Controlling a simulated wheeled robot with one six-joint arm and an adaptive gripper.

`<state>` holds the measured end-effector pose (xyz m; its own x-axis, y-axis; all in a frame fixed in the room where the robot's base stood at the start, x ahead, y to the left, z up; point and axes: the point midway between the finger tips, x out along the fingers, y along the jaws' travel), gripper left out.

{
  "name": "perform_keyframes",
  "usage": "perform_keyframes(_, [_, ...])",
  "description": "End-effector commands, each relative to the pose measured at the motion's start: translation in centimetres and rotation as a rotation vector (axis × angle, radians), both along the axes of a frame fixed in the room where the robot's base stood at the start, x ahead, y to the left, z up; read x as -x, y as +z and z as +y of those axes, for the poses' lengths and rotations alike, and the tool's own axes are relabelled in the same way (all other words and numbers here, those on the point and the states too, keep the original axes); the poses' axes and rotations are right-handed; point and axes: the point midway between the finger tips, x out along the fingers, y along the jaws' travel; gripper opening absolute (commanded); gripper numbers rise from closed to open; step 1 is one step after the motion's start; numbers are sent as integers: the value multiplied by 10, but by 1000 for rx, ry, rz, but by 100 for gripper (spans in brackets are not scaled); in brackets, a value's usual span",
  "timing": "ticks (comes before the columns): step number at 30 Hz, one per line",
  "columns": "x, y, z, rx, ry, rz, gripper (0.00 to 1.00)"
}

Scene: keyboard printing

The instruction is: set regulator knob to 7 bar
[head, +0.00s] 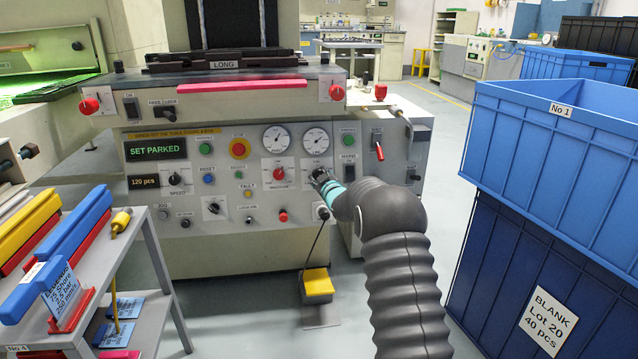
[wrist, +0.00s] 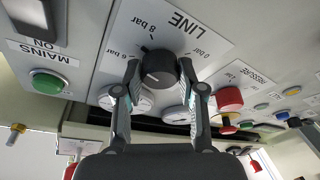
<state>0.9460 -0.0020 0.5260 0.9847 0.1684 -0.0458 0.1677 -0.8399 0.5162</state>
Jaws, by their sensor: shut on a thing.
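The regulator knob (wrist: 158,68) is a black round knob on a light plate marked LINE in the wrist view. Labels around it read 8 bar, 6 bar and 0 bar. A black pointer tip shows at its upper left, on the side of the 8 and 6 bar labels; its exact setting is hard to read. My gripper (wrist: 160,78) is shut on the knob, one finger on each side. In the head view my gripper (head: 321,180) is at the panel below the right gauge (head: 316,139) and hides most of the knob.
A red knob (wrist: 229,99) sits close to the right finger in the wrist view. A green MAINS button (wrist: 48,82) is at left. In the head view, blue crates (head: 550,150) stand at right and a shelf cart (head: 150,290) at left. A yellow pedal (head: 318,284) is on the floor.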

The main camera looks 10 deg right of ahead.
Motion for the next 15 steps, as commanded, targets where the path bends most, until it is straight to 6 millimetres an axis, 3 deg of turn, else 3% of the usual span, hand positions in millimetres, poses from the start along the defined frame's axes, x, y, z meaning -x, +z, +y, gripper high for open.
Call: perform_keyframes(15, [0, 1, 0, 111, 36, -1, 4])
